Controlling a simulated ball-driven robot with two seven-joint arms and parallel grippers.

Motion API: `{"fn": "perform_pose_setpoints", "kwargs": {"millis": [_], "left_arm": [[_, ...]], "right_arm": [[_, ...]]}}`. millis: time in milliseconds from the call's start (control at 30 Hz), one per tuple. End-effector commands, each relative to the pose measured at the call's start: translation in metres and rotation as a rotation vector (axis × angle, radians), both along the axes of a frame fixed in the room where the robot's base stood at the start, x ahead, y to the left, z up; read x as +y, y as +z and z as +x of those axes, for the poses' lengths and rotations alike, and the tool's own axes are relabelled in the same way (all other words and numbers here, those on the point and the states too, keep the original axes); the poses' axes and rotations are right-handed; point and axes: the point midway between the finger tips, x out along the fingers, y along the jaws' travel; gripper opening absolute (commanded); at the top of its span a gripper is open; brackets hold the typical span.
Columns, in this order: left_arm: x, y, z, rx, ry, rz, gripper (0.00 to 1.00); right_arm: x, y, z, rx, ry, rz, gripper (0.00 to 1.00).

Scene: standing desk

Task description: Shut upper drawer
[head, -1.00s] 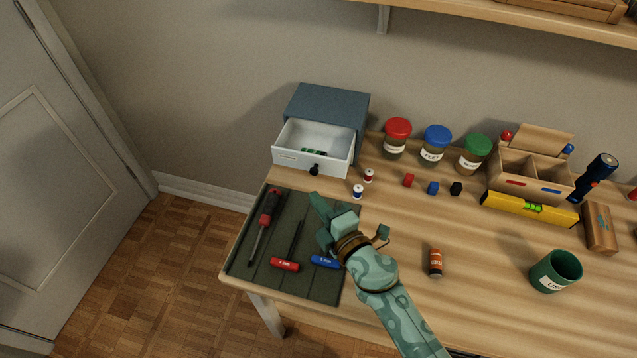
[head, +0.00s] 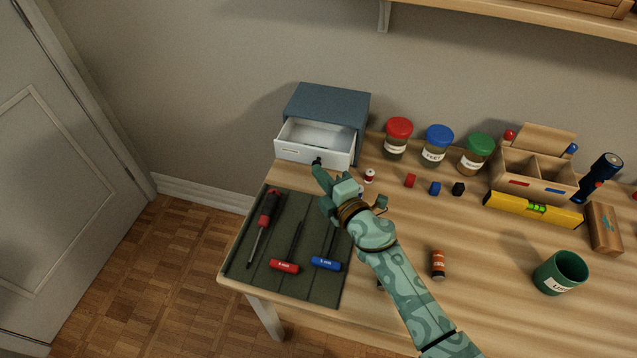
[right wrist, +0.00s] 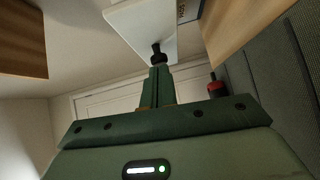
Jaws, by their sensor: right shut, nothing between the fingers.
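The blue-grey cabinet (head: 328,103) stands at the back left of the desk. Its white upper drawer (head: 300,152) is partly pulled out, with its open top showing. The drawer has a small black knob (right wrist: 157,52) on its front, which shows in the right wrist view just beyond my fingertips. My right gripper (head: 318,172) is shut and empty, its fingertips at the knob and apparently touching it. In the right wrist view the shut fingers (right wrist: 158,75) point straight at the knob. My left gripper is not in view.
A dark mat (head: 300,285) with screwdriver (head: 268,215) and hex keys lies at the front left. A small spool (head: 369,176) stands right of the gripper, another partly hidden behind it. Lidded jars (head: 397,140) stand right of the cabinet. A green cup (head: 560,272) stands far right.

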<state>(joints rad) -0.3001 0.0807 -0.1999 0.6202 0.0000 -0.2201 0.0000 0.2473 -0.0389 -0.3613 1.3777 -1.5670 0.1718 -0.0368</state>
Motion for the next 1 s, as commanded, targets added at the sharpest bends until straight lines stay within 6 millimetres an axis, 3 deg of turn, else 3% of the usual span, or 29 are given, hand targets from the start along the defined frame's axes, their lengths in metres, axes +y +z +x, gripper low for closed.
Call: {"fn": "perform_pose_setpoints", "kwargs": {"millis": [200, 400, 1000], "left_arm": [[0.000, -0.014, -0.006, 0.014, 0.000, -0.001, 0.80], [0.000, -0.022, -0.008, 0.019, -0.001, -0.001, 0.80], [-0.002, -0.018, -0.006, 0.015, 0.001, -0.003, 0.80]], "right_arm": [[-0.019, -0.003, 0.058, -0.001, -0.002, -0.003, 0.00], [-0.028, -0.001, 0.085, 0.000, -0.002, -0.001, 0.00], [-0.034, 0.006, 0.088, -0.008, -0.008, -0.002, 0.00]]}}
